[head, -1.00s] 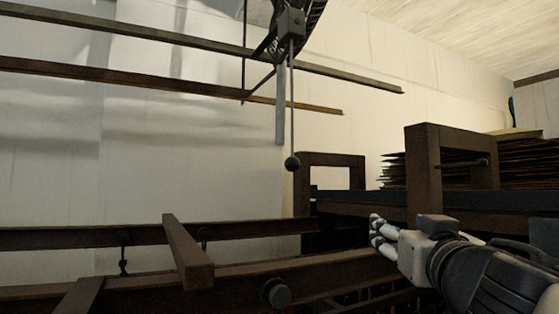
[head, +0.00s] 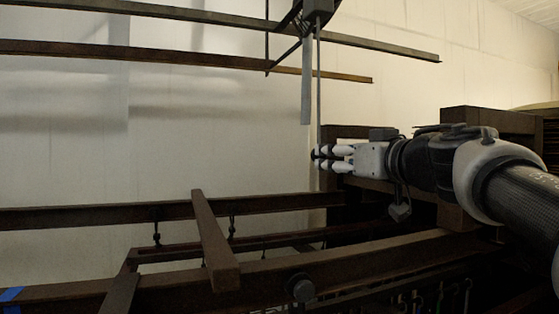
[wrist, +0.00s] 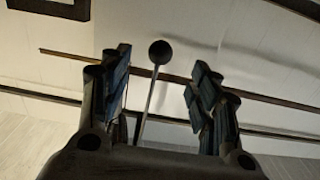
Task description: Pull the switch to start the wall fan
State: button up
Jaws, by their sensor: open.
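The pull switch is a thin cord (head: 318,90) hanging from the wall fan (head: 318,8), whose dark lower part shows at the top edge of the head view. Its dark ball (wrist: 160,52) shows in the wrist view, in the gap between my fingers, with the cord running down the picture. My gripper (head: 322,158) is open in the head view, its fingertips at the cord's lower end. The fingers hide most of the ball there. In the wrist view the gripper (wrist: 160,85) has a clear gap on both sides of the ball. I see no contact.
Two long wall rails (head: 180,57) run behind the cord. A grey strip (head: 306,95) hangs just left of it. A dark rack frame (head: 350,132) stands behind my gripper, with brown beams (head: 215,240) below. The wall area to the left is open.

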jog(key=shift+p+x, duration=1.9)
jog(key=shift+x, duration=1.95)
jog(key=shift+c, duration=0.4)
jog(key=c, duration=1.1)
jog(key=shift+o, duration=0.2)
